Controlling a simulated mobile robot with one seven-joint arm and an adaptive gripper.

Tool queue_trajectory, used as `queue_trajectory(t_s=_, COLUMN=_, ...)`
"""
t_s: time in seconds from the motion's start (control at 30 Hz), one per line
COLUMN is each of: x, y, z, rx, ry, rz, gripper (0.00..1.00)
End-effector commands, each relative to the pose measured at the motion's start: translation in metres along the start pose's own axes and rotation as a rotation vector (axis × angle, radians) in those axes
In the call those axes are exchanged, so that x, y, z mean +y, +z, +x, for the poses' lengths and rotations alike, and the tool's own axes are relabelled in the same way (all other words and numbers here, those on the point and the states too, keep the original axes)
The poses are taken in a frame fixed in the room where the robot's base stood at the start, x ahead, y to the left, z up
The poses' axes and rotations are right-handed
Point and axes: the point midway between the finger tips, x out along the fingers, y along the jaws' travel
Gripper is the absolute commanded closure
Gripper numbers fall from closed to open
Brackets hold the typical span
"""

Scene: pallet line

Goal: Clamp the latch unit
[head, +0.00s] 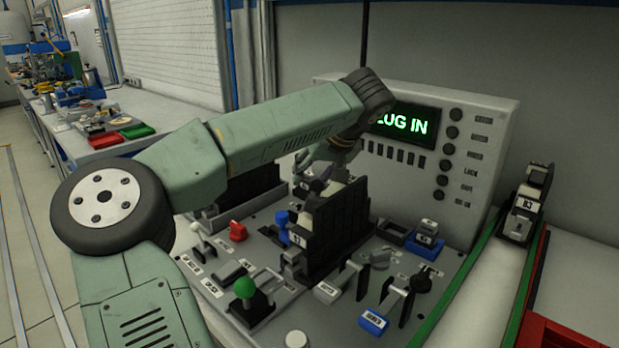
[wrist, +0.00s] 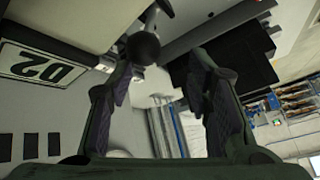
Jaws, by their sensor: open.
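My gripper (head: 318,172) is over the middle of the sloped control board, partly hidden behind my arm and a black unit. In the wrist view its two fingers (wrist: 160,80) stand apart with nothing held between them. A dark round knob (wrist: 143,48) shows beyond the gap, nearer the left finger. A pale block with a "D2" label (wrist: 42,70), upside down, is at the left. In the head view a tall black and tan unit (head: 335,222) stands in the board's middle, just in front of my gripper. I cannot tell for certain which piece is the latch unit.
A grey panel (head: 490,100) with a screen (head: 408,122) ending "LUG IN" stands behind. The board carries a green-knobbed lever (head: 244,288), a red piece (head: 238,231) and several blue ones. A unit marked "B3" (head: 527,203) sits on the green-edged rail at right.

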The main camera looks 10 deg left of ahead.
Motion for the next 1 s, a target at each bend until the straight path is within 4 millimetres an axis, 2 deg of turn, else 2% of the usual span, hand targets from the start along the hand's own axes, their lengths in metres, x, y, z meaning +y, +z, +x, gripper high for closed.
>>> queue_trajectory(t_s=0.03, x=-0.001, y=-0.001, z=-0.013, rx=0.005, ry=-0.002, rz=0.0, gripper=0.54)
queue_trajectory(t_s=0.2, x=-0.001, y=-0.001, z=-0.05, rx=0.004, ry=-0.003, rz=-0.002, gripper=0.54)
queue_trajectory(t_s=0.4, x=0.0, y=0.0, z=-0.081, rx=0.001, ry=0.0, rz=-0.001, gripper=0.54)
queue_trajectory(t_s=0.6, x=-0.001, y=0.0, z=-0.092, rx=0.0, ry=-0.002, rz=-0.001, gripper=0.54)
queue_trajectory(t_s=1.0, x=-0.001, y=0.0, z=-0.092, rx=0.0, ry=-0.002, rz=-0.001, gripper=0.54)
